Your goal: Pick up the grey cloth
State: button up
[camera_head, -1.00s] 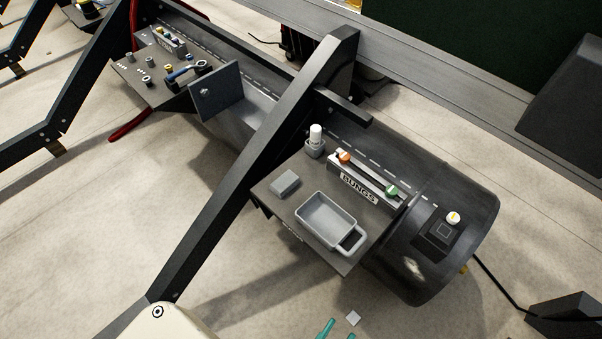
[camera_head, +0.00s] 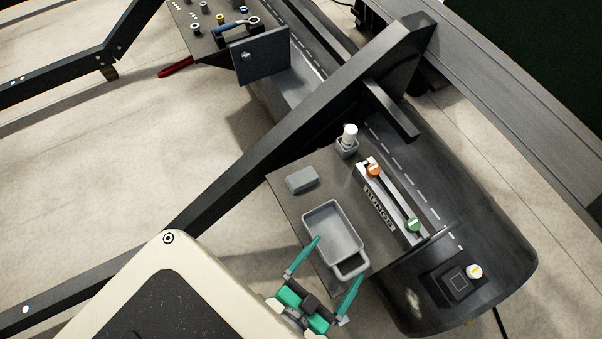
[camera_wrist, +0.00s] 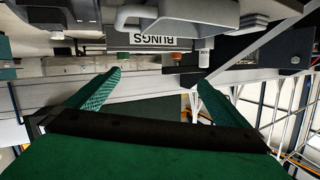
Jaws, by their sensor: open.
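A small grey, soft-edged block (camera_head: 302,180) lies on the dark shelf (camera_head: 285,205) in the head view. It is the only thing there that looks like the grey cloth, folded, though its fabric cannot be made out. My gripper (camera_head: 339,258) has two teal fingers, spread apart with nothing between them. In the head view it overlaps the near end of the grey tray, below and right of the cloth. In the wrist view my gripper (camera_wrist: 159,78) is also open and empty.
A grey tray (camera_head: 333,228) with a handle stands beside the cloth. A white-capped bottle (camera_head: 349,136) in a holder and a BUNGS rack (camera_head: 385,205) with orange and green knobs stand behind. A dark diagonal beam (camera_head: 265,150) crosses close to the shelf's left side.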

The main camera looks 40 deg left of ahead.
jog(key=w+a+r+g+y, duration=0.1)
jog(key=w+a+y, duration=0.3)
jog(key=w+a, duration=0.6)
jog(key=w+a+r+g+y, duration=0.15)
jog(key=w+a+y, duration=0.35)
jog(key=a, duration=0.8)
jog(key=a+r+n+g+y, duration=0.25)
jog(key=a+n+g, duration=0.2)
jog(key=a, duration=0.45)
jog(key=a+r+n+g+y, duration=0.1)
jog(key=a+r+n+g, duration=0.35)
jog(key=a, duration=0.55)
jog(key=n+g+h, duration=0.4)
jog(key=n+h, duration=0.2)
jog(key=h, duration=0.7)
send_over(302, 177)
notch_tip(302, 177, down, 10)
jog(key=shift+t, duration=0.25)
jog(key=shift+f, duration=5.1)
